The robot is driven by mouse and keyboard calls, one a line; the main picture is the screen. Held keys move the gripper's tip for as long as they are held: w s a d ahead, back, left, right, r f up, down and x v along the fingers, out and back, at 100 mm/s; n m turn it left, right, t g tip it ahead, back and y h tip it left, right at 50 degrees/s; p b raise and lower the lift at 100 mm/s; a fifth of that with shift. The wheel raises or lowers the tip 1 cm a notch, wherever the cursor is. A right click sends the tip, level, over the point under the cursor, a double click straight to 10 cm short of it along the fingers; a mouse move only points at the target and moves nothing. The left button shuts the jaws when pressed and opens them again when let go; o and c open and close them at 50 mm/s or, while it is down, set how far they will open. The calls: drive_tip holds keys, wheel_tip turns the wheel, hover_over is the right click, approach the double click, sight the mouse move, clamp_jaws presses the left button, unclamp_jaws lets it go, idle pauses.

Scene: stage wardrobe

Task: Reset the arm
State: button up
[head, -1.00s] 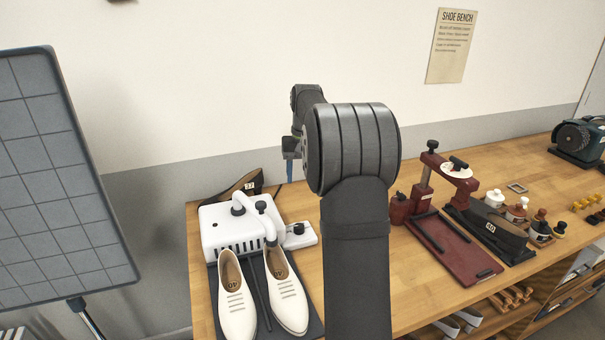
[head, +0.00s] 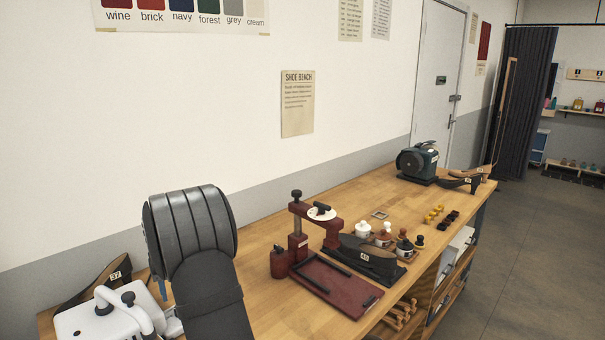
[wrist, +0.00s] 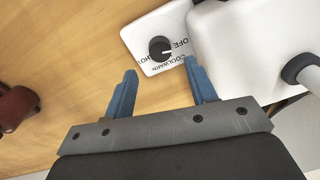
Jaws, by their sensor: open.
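My gripper (wrist: 161,88) shows in the wrist view with its two blue fingers spread apart and nothing between them. It is above the wooden bench (wrist: 70,50), just short of a small white control box (wrist: 150,45) with a black knob and printed settings. In the head view my arm's dark rounded joint hides nearly all of the gripper. No held object shows.
A white machine (head: 100,318) stands at the lower left, beside a dark shoe form marked 37 (head: 95,283). A dark red press (head: 330,285), a form marked 40 (head: 365,258), small bottles (head: 383,238) and a grinder (head: 417,162) stand along the bench (head: 262,265).

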drive_tip(key=shift+s+a+f, duration=0.1)
drive_tip(key=shift+a+f, duration=0.05)
drive_tip(key=shift+f, duration=2.6)
drive_tip(key=shift+r, duration=0.1)
wheel_tip(320, 180, up, 18)
wheel_tip(320, 180, down, 18)
drive_tip(key=shift+r, duration=0.15)
drive_tip(key=shift+f+m, duration=0.3)
drive_tip(key=m, duration=0.4)
drive_tip(key=shift+m, duration=0.3)
drive_tip(key=m, duration=0.4)
drive_tip(key=shift+r+m+t, duration=0.1)
drive_tip(key=shift+m+t, duration=0.2)
drive_tip(key=shift+r+m, duration=0.25)
drive_tip(key=shift+m, duration=0.05)
drive_tip(key=shift+s+d+r, duration=0.1)
drive_tip(key=shift+d+r, duration=0.1)
drive_tip(key=shift+r, duration=1.6)
